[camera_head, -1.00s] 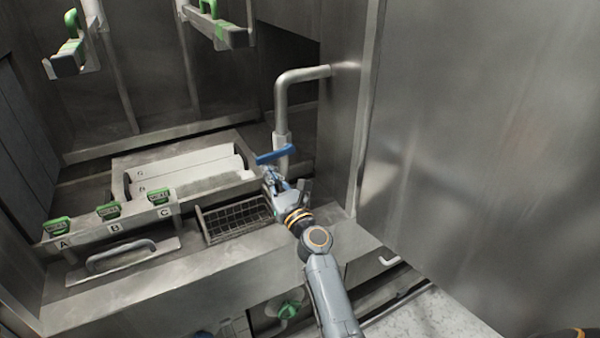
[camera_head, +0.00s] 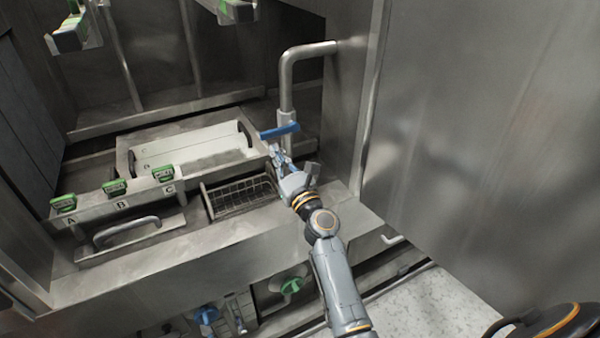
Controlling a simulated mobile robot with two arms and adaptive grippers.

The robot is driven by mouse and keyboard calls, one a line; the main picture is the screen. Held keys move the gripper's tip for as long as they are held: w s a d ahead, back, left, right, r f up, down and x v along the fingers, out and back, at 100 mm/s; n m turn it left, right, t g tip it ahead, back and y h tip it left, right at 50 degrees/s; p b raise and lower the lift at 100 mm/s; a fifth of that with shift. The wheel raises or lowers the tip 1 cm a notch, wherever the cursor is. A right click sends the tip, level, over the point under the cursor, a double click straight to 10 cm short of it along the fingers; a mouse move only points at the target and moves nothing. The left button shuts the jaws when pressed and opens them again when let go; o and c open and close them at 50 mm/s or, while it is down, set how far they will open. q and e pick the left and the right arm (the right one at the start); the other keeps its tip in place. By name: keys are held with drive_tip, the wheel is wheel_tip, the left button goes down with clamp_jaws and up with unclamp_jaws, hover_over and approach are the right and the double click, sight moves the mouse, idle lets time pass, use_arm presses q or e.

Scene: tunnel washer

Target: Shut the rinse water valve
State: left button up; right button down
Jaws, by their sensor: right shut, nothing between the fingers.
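A blue lever handle (camera_head: 279,130) sits crosswise on the bent steel pipe (camera_head: 287,90) at the back right of the sink unit. It points left and slightly toward me, roughly level. My right gripper (camera_head: 277,152) is shut and empty just below the blue lever. Its fingertips are close under the lever; I cannot tell whether they touch it. No label shows on the lever. My left gripper is not in view.
A wire basket (camera_head: 238,196) lies left of my right gripper. Green clips (camera_head: 115,187) marked A, B, C line the ledge. A green valve (camera_head: 291,286) and a blue one (camera_head: 207,314) sit below. A large steel panel (camera_head: 480,130) closes off the right.

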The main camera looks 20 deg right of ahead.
drive_tip(key=v, duration=1)
drive_tip(key=shift+s, duration=0.15)
